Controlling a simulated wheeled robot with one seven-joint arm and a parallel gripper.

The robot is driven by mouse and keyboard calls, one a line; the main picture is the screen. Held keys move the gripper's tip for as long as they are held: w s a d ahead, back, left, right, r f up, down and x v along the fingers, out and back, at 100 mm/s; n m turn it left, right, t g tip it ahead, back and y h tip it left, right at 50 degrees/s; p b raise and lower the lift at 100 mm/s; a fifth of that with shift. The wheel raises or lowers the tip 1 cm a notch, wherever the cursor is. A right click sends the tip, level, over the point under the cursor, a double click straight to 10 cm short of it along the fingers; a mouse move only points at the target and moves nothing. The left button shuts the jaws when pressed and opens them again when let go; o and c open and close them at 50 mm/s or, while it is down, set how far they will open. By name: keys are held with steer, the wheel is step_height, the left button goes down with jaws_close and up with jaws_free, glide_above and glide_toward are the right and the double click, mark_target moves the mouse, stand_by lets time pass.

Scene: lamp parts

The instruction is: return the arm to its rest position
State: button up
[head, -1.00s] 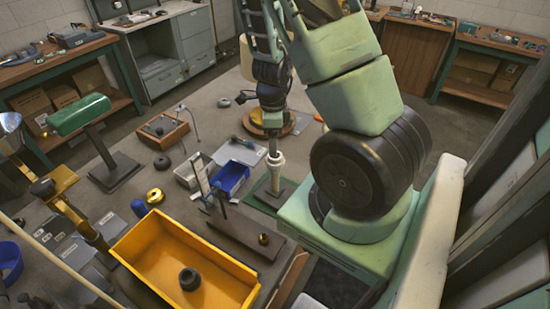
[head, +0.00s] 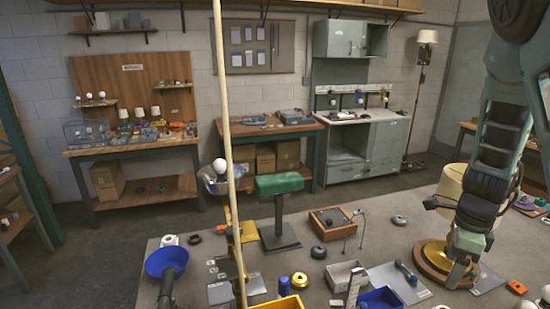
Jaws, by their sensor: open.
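My arm comes down from the top right in the head view. My gripper (head: 460,280) is at its lower end, fingers pointing down, open, with nothing seen between them. It appears in front of a round wooden lamp base with a brass part (head: 432,254); I cannot tell the gap between them. A cream lampshade (head: 450,186) stands partly hidden behind my arm. A white part (head: 545,293) shows at the lower right edge, apart from the gripper and cut off by the frame.
A pale upright pole (head: 226,130) crosses the view. Workbenches line the back wall.

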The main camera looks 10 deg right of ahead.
steer(key=a+f+n+y+b, duration=0.3)
steer(key=a+n+b, duration=0.5)
steer(key=a+n, duration=1.2)
steer(key=s+a+f+n+h+b, duration=0.2)
steer(key=s+a+n+b, duration=0.4)
steer(key=s+a+n, duration=0.6)
steer(key=a+n, duration=0.2)
steer(key=n, duration=0.1)
steer(key=shift+s+a+h, duration=0.2)
steer(key=shift+s+h, duration=0.1)
steer(key=shift+h, duration=0.1)
steer(key=shift+f, duration=0.1)
